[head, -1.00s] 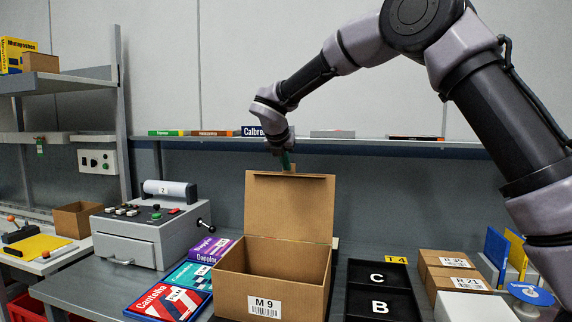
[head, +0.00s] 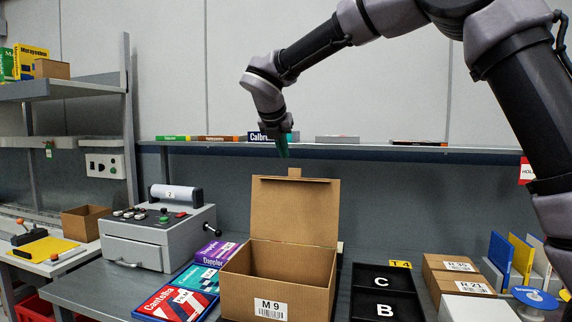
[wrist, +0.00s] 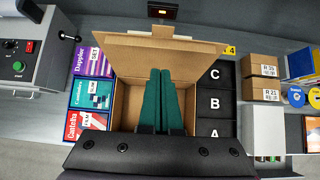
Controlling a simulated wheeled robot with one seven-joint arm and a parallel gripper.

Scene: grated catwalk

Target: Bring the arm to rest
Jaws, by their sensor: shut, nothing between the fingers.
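My gripper (head: 283,146) is above the open cardboard box M 9, pointing down, with its teal fingers together and nothing between them. It also shows in the wrist view (wrist: 161,78), where the fingers cover part of the box's inside. The box M 9 (head: 268,288) stands on the grey bench with its lid (head: 295,212) raised at the back. The fingertips are above the lid's top edge in the head view. My arm reaches in from the upper right, bent at the elbow.
A grey control unit (head: 133,252) stands left of the box. Flat boxes such as Cantella (head: 170,304) lie beside it. A black tray (head: 388,281) and small cartons (head: 462,284) are on the right. A shelf (head: 350,149) holding thin boxes runs behind.

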